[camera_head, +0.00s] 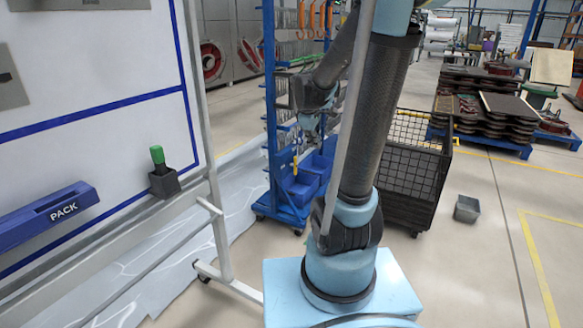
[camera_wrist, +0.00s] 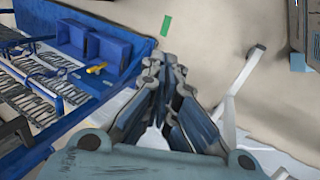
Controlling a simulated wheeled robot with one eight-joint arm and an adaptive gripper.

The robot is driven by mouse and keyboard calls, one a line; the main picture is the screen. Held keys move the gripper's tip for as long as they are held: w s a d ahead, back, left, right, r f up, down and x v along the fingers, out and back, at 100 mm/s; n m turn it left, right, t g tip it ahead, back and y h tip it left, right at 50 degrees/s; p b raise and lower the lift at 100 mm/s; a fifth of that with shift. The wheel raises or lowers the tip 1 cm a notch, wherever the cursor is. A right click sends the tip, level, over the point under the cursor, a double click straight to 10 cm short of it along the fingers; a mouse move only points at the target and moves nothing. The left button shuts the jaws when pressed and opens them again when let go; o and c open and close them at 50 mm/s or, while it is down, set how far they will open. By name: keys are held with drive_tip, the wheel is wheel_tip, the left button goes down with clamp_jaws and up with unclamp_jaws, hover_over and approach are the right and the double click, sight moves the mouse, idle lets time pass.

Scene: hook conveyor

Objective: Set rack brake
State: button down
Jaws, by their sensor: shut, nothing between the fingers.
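The blue wheeled rack (camera_head: 271,100) stands beyond my arm with wire hooks on its levels and blue bins low down. It also fills the left of the wrist view (camera_wrist: 140,47). A small yellow piece (camera_head: 295,166) shows by the bins, and again in the wrist view (camera_wrist: 96,68); I cannot tell whether it is the brake. My gripper (camera_head: 313,143) is in front of the rack, above bin height. In the wrist view its fingers (camera_wrist: 165,68) are together and empty, apart from the yellow piece. My arm hides part of the rack.
A white board (camera_head: 100,85) on a wheeled frame stands at left, with a green-handled lever (camera_head: 157,156) and a blue PACK holder (camera_head: 52,210). A black mesh cart (camera_head: 412,165) stands right of the rack. A grey bin (camera_head: 467,209) is on open floor.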

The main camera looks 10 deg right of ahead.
drive_tip(key=w+a+f+n+t+h, duration=0.15)
drive_tip(key=w+f+n, duration=0.3)
drive_tip(key=w, duration=0.55)
drive_tip(key=w+a+f+n, duration=0.2)
drive_tip(key=w+f+n, duration=0.25)
drive_tip(key=w, duration=0.45)
drive_tip(key=w+a+f+n+t+h, duration=0.1)
drive_tip(key=w+a+f+n, duration=0.15)
drive_tip(key=w+f, duration=0.55)
drive_tip(key=w+a+f+n, duration=0.3)
drive_tip(key=w+f+n, duration=0.3)
drive_tip(key=w+f, duration=0.2)
drive_tip(key=shift+w+a+f+t, duration=0.2)
drive_tip(key=shift+w+f+t, duration=0.1)
drive_tip(key=shift+f+t, duration=0.2)
approach(295, 166)
drive_tip(key=shift+x, duration=2.4)
drive_tip(key=shift+f, duration=0.1)
